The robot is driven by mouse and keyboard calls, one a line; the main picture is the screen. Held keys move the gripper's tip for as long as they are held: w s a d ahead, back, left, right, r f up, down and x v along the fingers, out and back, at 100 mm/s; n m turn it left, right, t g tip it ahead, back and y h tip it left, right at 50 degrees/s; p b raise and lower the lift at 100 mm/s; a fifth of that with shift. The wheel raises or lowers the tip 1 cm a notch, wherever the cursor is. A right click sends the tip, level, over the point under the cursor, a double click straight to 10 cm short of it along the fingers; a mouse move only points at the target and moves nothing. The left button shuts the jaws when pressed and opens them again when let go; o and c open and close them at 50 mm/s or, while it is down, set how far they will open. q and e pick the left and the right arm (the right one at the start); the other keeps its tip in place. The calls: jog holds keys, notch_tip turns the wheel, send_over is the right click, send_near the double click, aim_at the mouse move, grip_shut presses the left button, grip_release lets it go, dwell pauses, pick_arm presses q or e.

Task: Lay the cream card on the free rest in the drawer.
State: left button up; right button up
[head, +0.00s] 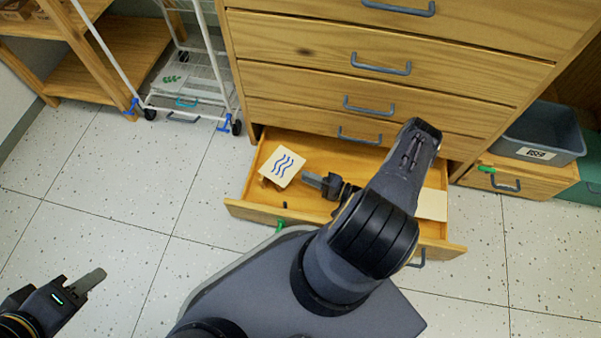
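A cream card (282,166) with blue wavy lines is in the left part of the open bottom drawer (250,211). It sits askew, with a small brown piece showing under its lower left edge. My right gripper (313,180) reaches into the drawer from the right, its tip close to the card's right corner. I cannot tell whether it touches the card or how its fingers stand. A plain pale flat piece (432,204) lies at the drawer's right, partly hidden by my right arm. My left gripper (92,280) is over the floor at lower left, away from the drawer; its opening is unclear.
Closed drawers (390,85) with grey handles rise above the open one. A white wire trolley (190,90) stands left of the cabinet. A grey bin (540,130) sits at right above a small wooden drawer (510,185). The tiled floor at left is clear.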

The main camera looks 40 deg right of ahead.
jog(key=shift+v, duration=1.8)
